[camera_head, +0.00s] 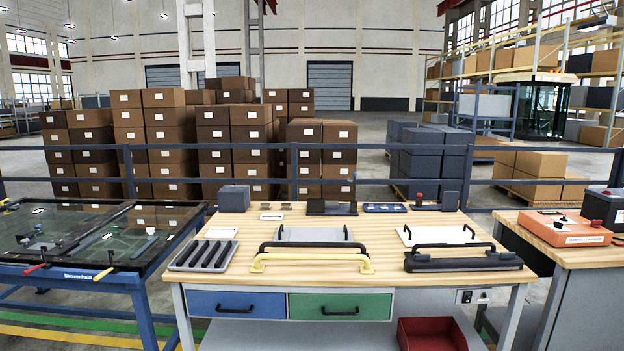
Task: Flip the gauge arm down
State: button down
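I cannot tell for sure which part is the gauge arm. A thin dark upright piece (354,190) stands at the right end of a low dark fixture (328,208) at the back middle of the wooden workbench (225,262). It looks like a raised arm, but it is small and its joint is too small to make out. My gripper is not in view.
Black-handled and yellow-handled (312,262) items line the bench front. A slotted grey tray (203,256) lies left, a blue-grey box (234,198) behind it. A glass-topped table (75,235) stands left, an orange box (565,228) right. A rail (380,150) runs behind.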

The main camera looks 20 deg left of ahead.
aim_at(354, 174)
jog(key=u, duration=0.55)
jog(key=k, duration=0.7)
jog(key=z, duration=0.15)
jog(key=i, duration=1.65)
jog(key=u, duration=0.35)
